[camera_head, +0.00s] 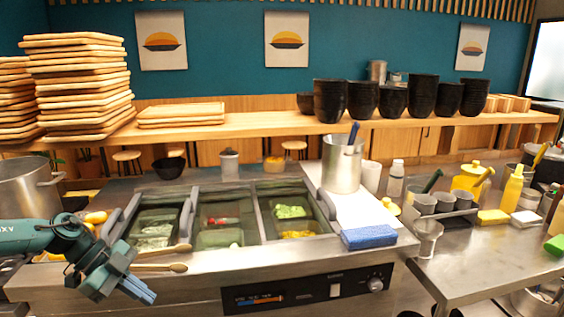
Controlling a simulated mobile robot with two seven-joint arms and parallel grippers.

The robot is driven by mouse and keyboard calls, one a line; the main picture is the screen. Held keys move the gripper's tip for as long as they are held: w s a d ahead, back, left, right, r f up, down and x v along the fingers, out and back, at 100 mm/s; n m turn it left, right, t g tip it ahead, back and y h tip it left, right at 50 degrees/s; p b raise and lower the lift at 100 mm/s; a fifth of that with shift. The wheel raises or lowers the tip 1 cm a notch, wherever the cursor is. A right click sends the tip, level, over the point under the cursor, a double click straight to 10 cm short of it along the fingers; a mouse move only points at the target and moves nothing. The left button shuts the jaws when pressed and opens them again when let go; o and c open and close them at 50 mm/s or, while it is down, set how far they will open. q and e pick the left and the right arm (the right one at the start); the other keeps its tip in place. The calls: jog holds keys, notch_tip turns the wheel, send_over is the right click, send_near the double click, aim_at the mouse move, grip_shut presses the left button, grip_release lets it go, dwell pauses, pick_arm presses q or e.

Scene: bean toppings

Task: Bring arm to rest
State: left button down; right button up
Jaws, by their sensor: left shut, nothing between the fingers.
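My left arm comes in from the left with a teal link, and its left gripper (146,296) hangs at the lower left, in front of the steel counter's front edge. The gripper is shut with nothing in it, its blue-grey fingers pointing down and to the right. Two wooden spoon ends (160,267) show just right of the gripper, near the counter edge; I cannot tell if they touch it. My right gripper is not in view.
A steel topping station (246,232) with several bins stands in the middle. A blue sponge (369,237) lies at its right front. A tall steel pot (342,165) stands behind. Stacked wooden trays (80,85) and black bowls (330,100) fill the back shelf. A side table (475,265) is at right.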

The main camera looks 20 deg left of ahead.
pick_arm(q)
jog(key=d+f+n+t+h, duration=0.1)
jog(key=d+f+n+t, duration=0.1)
jog(key=d+f+t, duration=0.5)
jog(key=d+f+n+h, duration=0.2)
jog(key=d+f, duration=0.3)
jog(key=d, duration=0.6)
jog(key=s+d+f+n+y, duration=0.7)
jog(key=s+d+n, duration=0.1)
jog(key=d, duration=0.4)
jog(key=shift+s+f+n, duration=0.3)
jog(key=shift+s, duration=0.15)
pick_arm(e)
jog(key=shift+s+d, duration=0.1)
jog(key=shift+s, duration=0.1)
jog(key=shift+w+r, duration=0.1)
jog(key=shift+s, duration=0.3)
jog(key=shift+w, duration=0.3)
